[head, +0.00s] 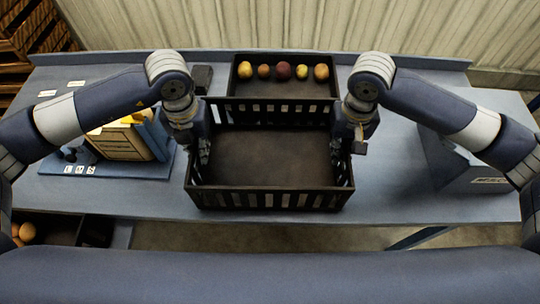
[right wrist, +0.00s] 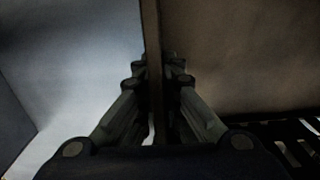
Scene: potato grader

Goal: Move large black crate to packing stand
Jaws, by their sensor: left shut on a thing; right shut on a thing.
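The large black crate (head: 268,199) is in the middle of the head view, over the front of the blue table. It is open at the top, with slatted walls, and looks empty. My left gripper (head: 203,150) is shut on its left wall. My right gripper (head: 345,145) is shut on its right wall. In the right wrist view the fingers of my right gripper (right wrist: 158,75) clasp the thin crate wall (right wrist: 152,30) from both sides. I cannot tell whether the crate rests on the table or hangs just above it. No packing stand is clearly recognisable.
Behind the crate, a black tray (head: 284,89) holds a row of several potatoes. A yellow and blue device (head: 128,140) stands on the left of the blue table (head: 400,200). A blue-grey wedge-shaped thing (head: 470,170) is at the right. A dark bin with potatoes (head: 50,229) is at lower left.

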